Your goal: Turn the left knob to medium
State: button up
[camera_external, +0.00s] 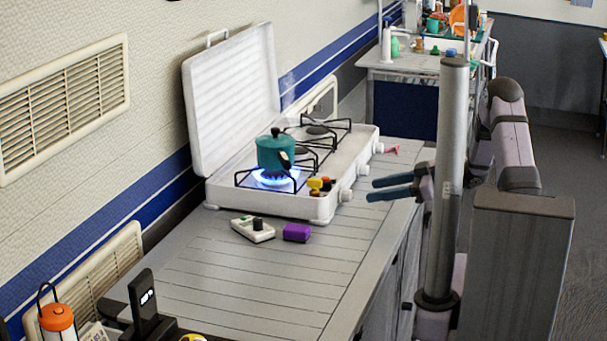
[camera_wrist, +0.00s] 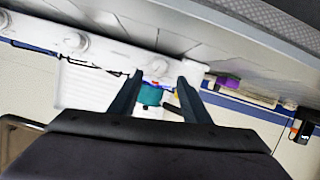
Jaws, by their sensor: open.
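The white stove (camera_external: 270,204) has three white knobs along its front edge. The left knob (camera_external: 346,195) is the one nearest the external camera, by the lit burner. Its exact setting cannot be read. My gripper (camera_external: 369,190) is open, with its blue fingers pointing at the stove front, just right of this knob and seemingly apart from it. In the wrist view my gripper (camera_wrist: 160,77) has its fingers spread before the white stove front, with nothing held.
A teal pot (camera_external: 274,154) sits over a blue flame (camera_external: 272,179). The stove lid stands open behind. A white device (camera_external: 253,229) and a purple block (camera_external: 297,232) lie on the counter (camera_external: 240,280) beside the stove. A pink item (camera_external: 391,149) lies near the far knob.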

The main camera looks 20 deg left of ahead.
aim_at(358, 211)
jog(key=f+b, duration=0.1)
jog(key=b, duration=0.1)
jog(key=f+m+y+b, duration=0.1)
jog(key=f+y+b, duration=0.1)
jog(key=b, duration=0.1)
jog(key=shift+w+d+f+b, duration=0.15)
jog(key=shift+w+f+b, duration=0.1)
jog(key=shift+w+b, duration=0.05)
jog(key=shift+w+d+f+m+g+y+b, duration=0.1)
jog(key=shift+d+m+g+y+b, duration=0.1)
jog(key=shift+y+b, duration=0.25)
jog(key=shift+d+f+m+g+y+b, duration=0.1)
jog(key=shift+m+g+y+b, duration=0.15)
jog(key=shift+b, duration=0.35)
jog(key=shift+d+r+b, duration=0.1)
jog(key=shift+b, duration=0.2)
jog(key=shift+r, duration=0.1)
jog(key=shift+a, duration=0.35)
jog(key=shift+a+p, duration=0.3)
jog(key=shift+a, duration=3.05)
